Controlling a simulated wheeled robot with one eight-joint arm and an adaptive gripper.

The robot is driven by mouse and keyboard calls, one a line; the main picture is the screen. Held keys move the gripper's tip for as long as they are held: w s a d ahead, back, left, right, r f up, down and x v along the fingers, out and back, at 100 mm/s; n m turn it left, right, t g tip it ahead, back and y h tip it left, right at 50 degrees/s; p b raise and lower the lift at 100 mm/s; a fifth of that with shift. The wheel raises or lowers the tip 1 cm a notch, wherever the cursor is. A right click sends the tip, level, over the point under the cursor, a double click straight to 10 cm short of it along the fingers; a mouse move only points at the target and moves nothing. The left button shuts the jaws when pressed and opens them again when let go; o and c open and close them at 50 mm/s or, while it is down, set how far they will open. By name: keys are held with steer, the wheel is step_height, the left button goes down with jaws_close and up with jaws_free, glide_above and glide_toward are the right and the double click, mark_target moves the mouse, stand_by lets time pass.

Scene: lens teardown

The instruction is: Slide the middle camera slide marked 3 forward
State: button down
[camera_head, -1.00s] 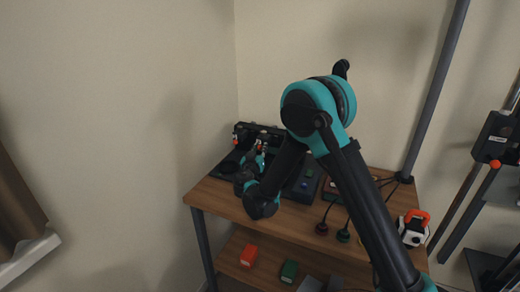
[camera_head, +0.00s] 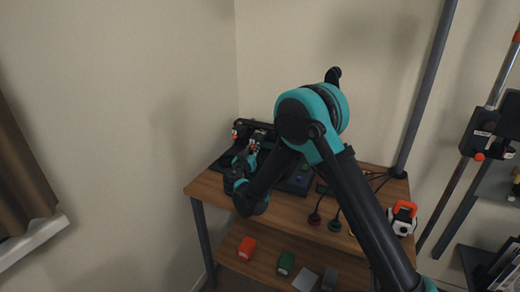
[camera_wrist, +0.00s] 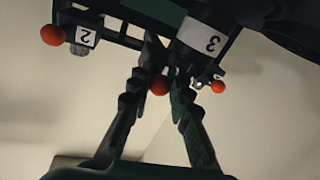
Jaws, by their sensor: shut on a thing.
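The black camera rig (camera_head: 242,124) stands at the back left of the wooden table, partly hidden by my arm. In the wrist view, a white label marked 3 (camera_wrist: 203,38) is on the slide just above and right of my fingers. My gripper (camera_wrist: 164,68) is shut on the slide marked 3, with an orange ball knob (camera_wrist: 159,85) between its fingers. The exact contact is hard to see in the dark. A slide marked 2 (camera_wrist: 86,36) with its own orange knob (camera_wrist: 53,35) is to the left. Another orange knob (camera_wrist: 218,87) is to the right. In the head view my gripper (camera_head: 255,143) is at the rig, small and dark.
A lower shelf holds an orange block (camera_head: 247,247) and a green block (camera_head: 286,262). A rail stand is at far right.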

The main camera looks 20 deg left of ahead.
steer(key=s, duration=0.7)
steer(key=shift+s+a, duration=0.3)
steer(key=shift+a, duration=0.05)
steer(key=c, duration=1.4)
jaws_free()
steer(key=shift+s, duration=0.1)
steer(key=shift+o, duration=0.2)
steer(key=s+d, duration=0.1)
steer(key=s, duration=1)
steer(key=shift+s+d, duration=0.2)
steer(key=shift+s, duration=0.2)
steer(key=shift+s, duration=0.1)
